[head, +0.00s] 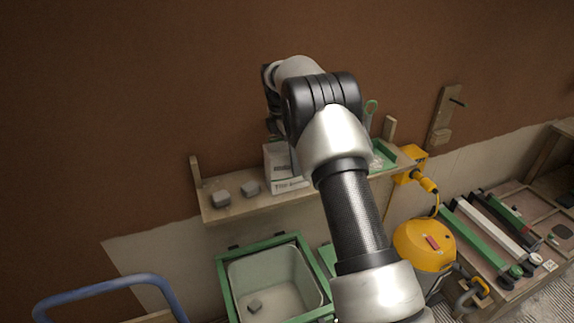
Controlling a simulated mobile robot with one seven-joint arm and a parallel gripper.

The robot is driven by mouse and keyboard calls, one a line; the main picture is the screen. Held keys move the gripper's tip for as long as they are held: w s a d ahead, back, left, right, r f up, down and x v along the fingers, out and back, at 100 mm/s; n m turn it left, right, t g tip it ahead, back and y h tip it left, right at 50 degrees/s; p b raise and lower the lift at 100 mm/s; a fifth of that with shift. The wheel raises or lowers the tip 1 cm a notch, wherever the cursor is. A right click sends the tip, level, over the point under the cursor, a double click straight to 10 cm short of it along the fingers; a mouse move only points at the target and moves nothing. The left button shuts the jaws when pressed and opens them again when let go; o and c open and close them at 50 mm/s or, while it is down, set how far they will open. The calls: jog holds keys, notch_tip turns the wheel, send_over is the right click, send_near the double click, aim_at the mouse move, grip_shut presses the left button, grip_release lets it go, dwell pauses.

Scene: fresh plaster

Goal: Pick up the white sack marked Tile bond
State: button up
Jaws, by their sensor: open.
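The white sack marked Tile bond (279,168) stands upright on a wooden shelf (236,208) against the wall. Its printed label shows low on its front, and its right side is hidden behind my arm. My gripper (272,122) shows only as a dark part at the left edge of my arm, above the sack in the picture. Most of it is hidden by the arm links. It is open, and the sack still rests on the shelf. I cannot tell the exact gap between gripper and sack.
Below stand a green-framed tub (222,278) and a yellow machine (420,246). A blue rail (100,288) is at lower left.

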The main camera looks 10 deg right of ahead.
jog(key=shift+d+f, duration=0.1)
jog(key=shift+f, duration=0.35)
jog(key=shift+c, duration=0.4)
jog(key=c, duration=1.8)
jog(key=shift+w+r, duration=0.1)
jog(key=shift+r, duration=0.1)
grip_shut()
jog(key=shift+r, duration=0.1)
